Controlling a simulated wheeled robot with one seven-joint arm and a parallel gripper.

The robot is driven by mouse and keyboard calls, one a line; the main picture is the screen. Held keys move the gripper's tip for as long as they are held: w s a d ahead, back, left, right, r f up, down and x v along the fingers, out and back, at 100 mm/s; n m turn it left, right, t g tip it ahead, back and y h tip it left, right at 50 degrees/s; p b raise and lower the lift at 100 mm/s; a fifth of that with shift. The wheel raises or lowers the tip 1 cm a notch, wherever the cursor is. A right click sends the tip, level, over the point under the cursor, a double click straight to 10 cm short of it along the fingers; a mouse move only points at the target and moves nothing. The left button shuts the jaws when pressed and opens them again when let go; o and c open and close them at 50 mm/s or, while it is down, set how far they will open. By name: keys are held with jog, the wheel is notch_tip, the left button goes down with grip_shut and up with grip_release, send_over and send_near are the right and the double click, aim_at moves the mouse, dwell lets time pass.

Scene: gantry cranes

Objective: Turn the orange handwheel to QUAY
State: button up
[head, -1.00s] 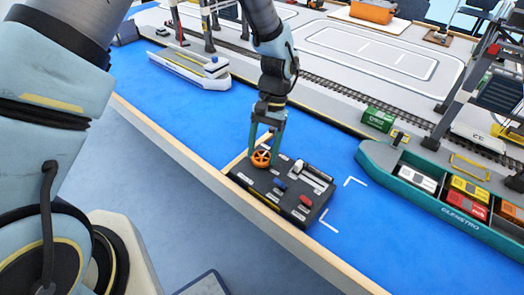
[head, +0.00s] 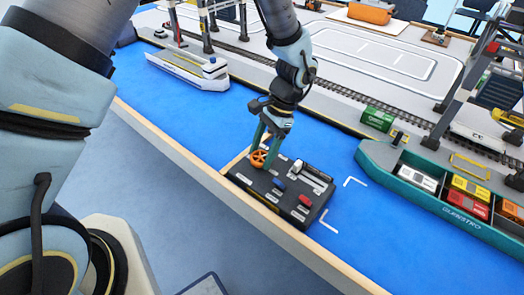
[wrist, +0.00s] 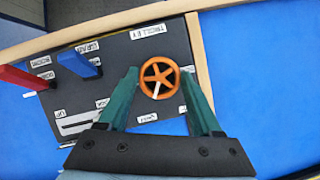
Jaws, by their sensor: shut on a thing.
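The orange handwheel (head: 259,158) stands at the far left corner of a dark control panel (head: 240,182). In the wrist view the handwheel (wrist: 159,77) shows several spokes, one of them marked white and pointing toward the gripper's base. My gripper (head: 264,152) is shut on the handwheel, with one green finger on each side of its rim. The fingers also show in the wrist view (wrist: 159,80). White labels lie around the wheel; one reads TROLLEY (wrist: 147,30). The others near the wheel are too small or partly covered to read.
The panel also carries a blue lever (head: 278,184), a red lever (head: 304,200) and a white slider (head: 299,164). A wooden edge (head: 212,178) runs along the near side. A teal ship (head: 400,190) with containers lies to the right, and a white ship (head: 187,72) behind.

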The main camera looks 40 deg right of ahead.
jog(key=shift+d, duration=0.1)
jog(key=o, duration=1.4)
jog(key=shift+c, duration=0.2)
jog(key=b+v, duration=0.2)
jog(key=v, duration=0.8)
jog(key=shift+r, duration=0.4)
